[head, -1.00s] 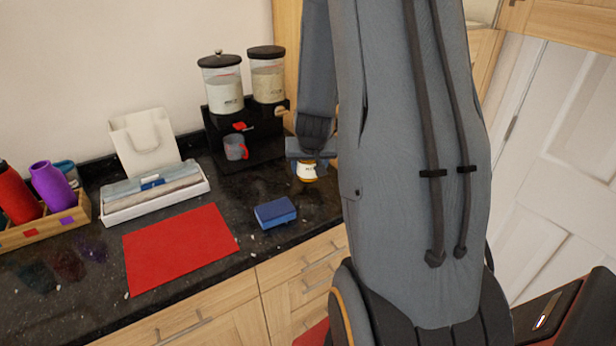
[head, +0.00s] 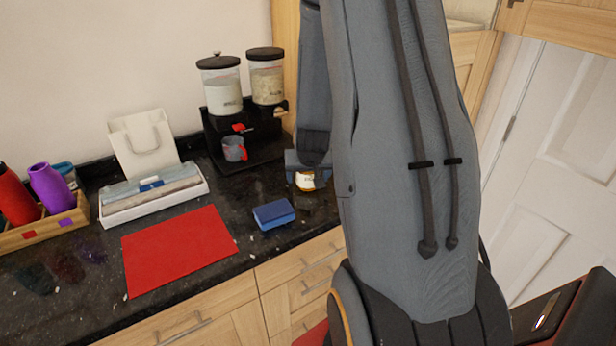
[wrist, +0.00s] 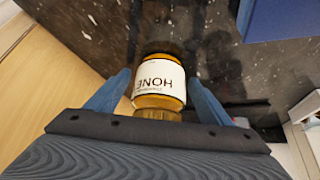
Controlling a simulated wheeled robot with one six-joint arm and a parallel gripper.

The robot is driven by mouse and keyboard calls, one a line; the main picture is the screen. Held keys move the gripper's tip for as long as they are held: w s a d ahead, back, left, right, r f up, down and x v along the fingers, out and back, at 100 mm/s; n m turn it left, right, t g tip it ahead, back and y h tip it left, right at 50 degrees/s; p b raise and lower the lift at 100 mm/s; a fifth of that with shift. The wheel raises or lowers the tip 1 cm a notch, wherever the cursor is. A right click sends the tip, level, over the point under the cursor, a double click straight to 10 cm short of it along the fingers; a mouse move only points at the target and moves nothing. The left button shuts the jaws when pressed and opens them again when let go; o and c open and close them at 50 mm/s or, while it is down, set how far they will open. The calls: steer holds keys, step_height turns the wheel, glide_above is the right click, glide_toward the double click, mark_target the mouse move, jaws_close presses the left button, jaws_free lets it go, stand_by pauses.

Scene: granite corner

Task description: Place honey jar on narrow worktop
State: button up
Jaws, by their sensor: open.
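The honey jar (wrist: 159,84) is amber with a white label reading HONEY, upside down in the wrist view. It stands on the dark speckled worktop (wrist: 75,38). My gripper (wrist: 163,88) is open, with one blue finger on each side of the jar; I cannot tell whether they touch it. In the head view the jar (head: 305,181) shows only in part, below my gripper (head: 308,168) and beside my arm, which hides the worktop to the right.
A blue box (head: 273,214) lies left of the jar, with a red mat (head: 178,250) farther left. A black dispenser stand (head: 225,140) with a mug (head: 235,149) stands behind. A white tray (head: 155,205) and a wooden bottle crate (head: 45,233) are at the left.

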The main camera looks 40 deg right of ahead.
steer(key=shift+r, duration=0.45)
steer(key=p+v, duration=0.2)
steer(key=v, duration=0.9)
steer(key=s+a+r+n+g+y, duration=0.1)
steer(key=s+a+n, duration=0.2)
steer(key=a, duration=0.8)
steer(key=s+a+r+n+g+y, duration=0.1)
steer(key=s+a+n+g+y, duration=0.1)
steer(key=s+a, duration=0.5)
steer(key=a+n, duration=0.1)
steer(key=a, duration=0.3)
steer(key=shift+a, duration=0.2)
steer(key=shift+f, duration=0.15)
step_height(320, 180, down, 7)
steer(key=g+b, duration=0.1)
steer(key=b, duration=0.5)
steer(key=shift+f, duration=0.25)
